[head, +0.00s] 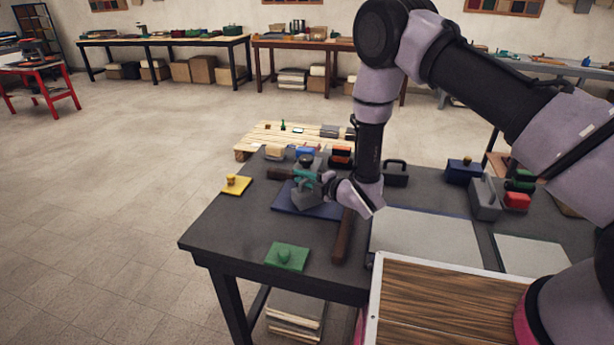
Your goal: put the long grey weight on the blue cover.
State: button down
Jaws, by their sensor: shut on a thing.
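The blue cover (283,202) lies flat on the dark table, left of the middle. My gripper (305,178) is above it, with teal fingers shut on a grey weight (304,198). The grey body shows below the fingers, and a dark rounded top (306,161) shows above them. The weight is over the blue cover; I cannot tell whether it touches it. My gripper and wrist hide part of the weight and the right part of the cover.
A yellow cover (236,186) and a green cover (287,257) lie nearby on the table (226,227). A brown handle-like bar (342,238) lies right of the blue cover. Blocks stand behind, including a black handled one (396,177). Bare tabletop shows between the covers.

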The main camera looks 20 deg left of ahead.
dwell(0.3)
jog(key=c, duration=1.2)
grip_release()
jog(key=shift+f, duration=0.15)
jog(key=o, duration=0.4)
jog(key=shift+c, duration=0.2)
